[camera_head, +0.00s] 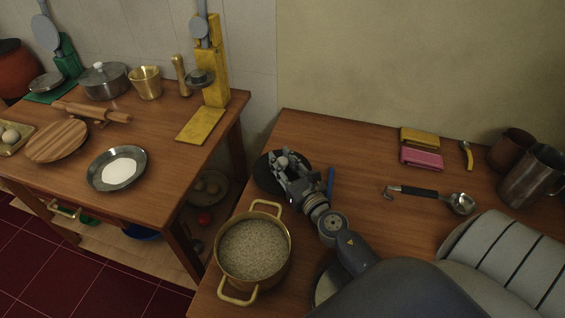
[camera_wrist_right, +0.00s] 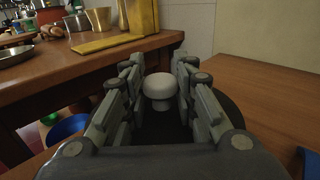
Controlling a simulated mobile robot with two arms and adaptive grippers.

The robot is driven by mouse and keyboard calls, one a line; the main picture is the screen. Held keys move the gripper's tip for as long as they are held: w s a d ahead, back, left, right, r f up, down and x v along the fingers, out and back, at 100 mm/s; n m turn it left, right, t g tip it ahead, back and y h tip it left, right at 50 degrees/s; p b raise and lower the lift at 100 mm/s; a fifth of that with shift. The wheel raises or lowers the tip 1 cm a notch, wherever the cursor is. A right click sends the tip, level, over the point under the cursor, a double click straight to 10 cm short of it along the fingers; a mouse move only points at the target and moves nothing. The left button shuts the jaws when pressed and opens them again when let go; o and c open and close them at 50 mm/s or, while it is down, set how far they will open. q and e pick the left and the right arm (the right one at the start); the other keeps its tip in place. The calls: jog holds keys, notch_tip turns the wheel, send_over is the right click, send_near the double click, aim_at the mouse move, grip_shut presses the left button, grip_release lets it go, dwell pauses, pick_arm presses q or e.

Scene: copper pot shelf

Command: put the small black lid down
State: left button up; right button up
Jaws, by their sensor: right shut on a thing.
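The small black lid (camera_head: 263,178) is a dark disc with a pale round knob (camera_head: 283,161), at the left back corner of the right-hand table. My right gripper (camera_head: 286,170) is shut on the knob. In the right wrist view the white knob (camera_wrist_right: 159,88) sits between the two fingers, and the dark lid (camera_wrist_right: 232,111) spreads out below and behind them. The lid looks about level; I cannot tell whether it touches the table or hangs just above it. My left gripper is not in view.
A brass pot (camera_head: 254,251) full of grain stands open in front of the lid. A blue stick (camera_head: 330,182) lies right of my gripper. A ladle (camera_head: 420,192), yellow and pink blocks (camera_head: 422,159) and metal jugs (camera_head: 533,176) are farther right. A gap separates the left table (camera_head: 185,160).

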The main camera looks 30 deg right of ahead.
jog(key=shift+f+b, duration=0.55)
jog(key=shift+f, duration=0.1)
jog(key=o, duration=1.1)
